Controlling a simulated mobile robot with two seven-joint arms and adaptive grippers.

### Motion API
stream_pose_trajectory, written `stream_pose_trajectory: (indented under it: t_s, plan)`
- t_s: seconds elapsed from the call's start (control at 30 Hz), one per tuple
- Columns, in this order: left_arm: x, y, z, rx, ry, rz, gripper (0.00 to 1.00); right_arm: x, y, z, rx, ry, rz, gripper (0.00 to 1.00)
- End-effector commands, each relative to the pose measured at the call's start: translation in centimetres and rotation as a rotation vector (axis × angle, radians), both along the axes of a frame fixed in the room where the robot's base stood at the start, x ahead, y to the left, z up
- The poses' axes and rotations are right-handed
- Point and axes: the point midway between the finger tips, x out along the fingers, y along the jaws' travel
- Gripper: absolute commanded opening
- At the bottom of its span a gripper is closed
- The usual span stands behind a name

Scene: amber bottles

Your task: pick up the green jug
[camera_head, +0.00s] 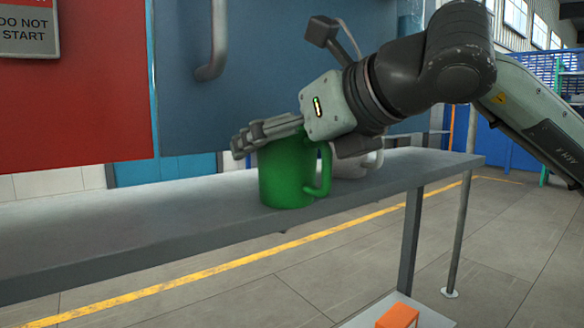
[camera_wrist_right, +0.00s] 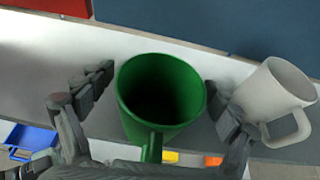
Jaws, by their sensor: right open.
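The green jug (camera_head: 286,178) stands upright on the grey shelf (camera_head: 130,215), its handle toward the right in the head view. In the right wrist view the jug (camera_wrist_right: 160,92) shows from above, its open mouth dark inside and its handle toward the camera. My right gripper (camera_head: 290,138) is open at the jug's top. In the right wrist view one finger is left of the jug and the other right of it, between the jug and a white mug (camera_wrist_right: 273,92). I cannot tell whether the right finger touches either. My left gripper is not in view.
The white mug (camera_head: 356,167) stands close behind and right of the jug, partly hidden by my gripper. A blue panel (camera_head: 270,60) with a handle is behind the shelf. The shelf left of the jug is clear. An orange block (camera_head: 397,316) is low at the front.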

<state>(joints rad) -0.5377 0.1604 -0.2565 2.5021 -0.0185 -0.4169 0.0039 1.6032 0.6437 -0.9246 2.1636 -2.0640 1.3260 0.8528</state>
Motion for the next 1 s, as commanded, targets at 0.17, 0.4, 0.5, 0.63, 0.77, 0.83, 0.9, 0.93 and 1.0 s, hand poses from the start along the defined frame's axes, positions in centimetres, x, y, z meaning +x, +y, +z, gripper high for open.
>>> stream_pose_trajectory:
  t_s: [0.17, 0.4, 0.5, 0.63, 0.77, 0.83, 0.9, 0.93, 1.0]
  plan:
    - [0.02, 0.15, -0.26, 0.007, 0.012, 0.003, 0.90, 0.71, 0.52, -0.40, 0.001, -0.001, 0.000, 0.89]
    - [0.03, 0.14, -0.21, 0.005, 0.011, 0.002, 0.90, 0.68, 0.51, -0.40, 0.001, -0.001, 0.000, 0.79]
    - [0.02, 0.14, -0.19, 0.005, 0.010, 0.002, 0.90, 0.68, 0.50, -0.39, 0.001, -0.001, 0.000, 0.67]
    - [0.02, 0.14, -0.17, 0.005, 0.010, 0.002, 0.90, 0.67, 0.50, -0.39, 0.001, -0.001, 0.000, 0.51]
    - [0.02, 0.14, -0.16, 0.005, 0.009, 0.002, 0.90, 0.67, 0.50, -0.39, 0.000, 0.000, 0.000, 0.35]
    - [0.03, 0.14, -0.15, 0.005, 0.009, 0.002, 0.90, 0.67, 0.49, -0.35, 0.001, -0.001, 0.000, 0.32]
    - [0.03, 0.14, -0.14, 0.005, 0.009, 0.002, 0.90, 0.67, 0.49, -0.35, 0.001, -0.001, 0.000, 0.32]
    - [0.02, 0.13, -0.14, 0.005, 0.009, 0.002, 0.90, 0.67, 0.49, -0.35, 0.001, -0.001, 0.000, 0.32]
    - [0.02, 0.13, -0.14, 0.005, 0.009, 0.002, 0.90, 0.65, 0.49, -0.33, 0.001, -0.001, 0.000, 0.31]
